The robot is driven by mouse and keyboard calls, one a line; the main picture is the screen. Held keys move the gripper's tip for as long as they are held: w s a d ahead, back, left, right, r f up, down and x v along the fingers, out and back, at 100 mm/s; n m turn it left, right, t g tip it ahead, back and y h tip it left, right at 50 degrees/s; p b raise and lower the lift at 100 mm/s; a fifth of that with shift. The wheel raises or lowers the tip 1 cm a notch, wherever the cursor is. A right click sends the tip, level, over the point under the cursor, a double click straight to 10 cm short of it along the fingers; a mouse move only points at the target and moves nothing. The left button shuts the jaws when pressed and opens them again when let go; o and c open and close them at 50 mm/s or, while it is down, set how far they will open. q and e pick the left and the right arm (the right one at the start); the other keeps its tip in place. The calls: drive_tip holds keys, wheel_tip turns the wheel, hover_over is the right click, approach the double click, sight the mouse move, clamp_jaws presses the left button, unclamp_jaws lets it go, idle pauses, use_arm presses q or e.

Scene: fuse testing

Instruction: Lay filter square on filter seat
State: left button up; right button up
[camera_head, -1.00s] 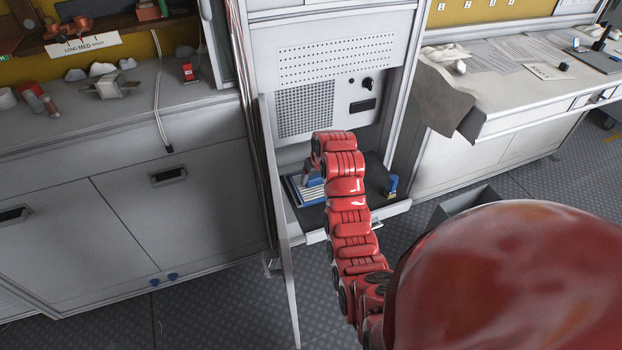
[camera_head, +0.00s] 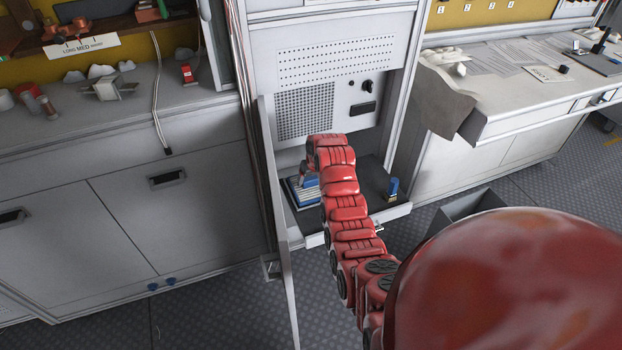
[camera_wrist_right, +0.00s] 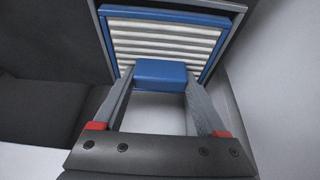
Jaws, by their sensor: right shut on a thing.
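The filter square has a blue frame, white pleats and a blue grip block; it shows in the right wrist view (camera_wrist_right: 165,42) and in the head view (camera_head: 304,194) on the left of the cabinet bay. My right gripper (camera_wrist_right: 160,74) is shut on the blue grip block, with one finger on each side. In the head view the gripper (camera_head: 309,178) is partly hidden by my own arm. A dark grey edge borders the filter in the wrist view; it may be the filter seat (camera_wrist_right: 236,32). I cannot tell if the filter touches it. My left gripper is out of view.
The bay has a dark floor (camera_head: 370,184) with a small blue object (camera_head: 392,188) at its right. An open cabinet door (camera_head: 280,220) stands close on the left of my arm. A perforated panel (camera_head: 335,75) rises behind. A grey bin (camera_head: 470,207) stands on the floor at right.

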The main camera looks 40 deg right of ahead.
drive_tip(key=o, duration=1.3)
drive_tip(key=shift+f, duration=0.1)
drive_tip(key=p+v, duration=0.2)
drive_tip(key=v, duration=1)
drive_tip(key=shift+d, duration=0.1)
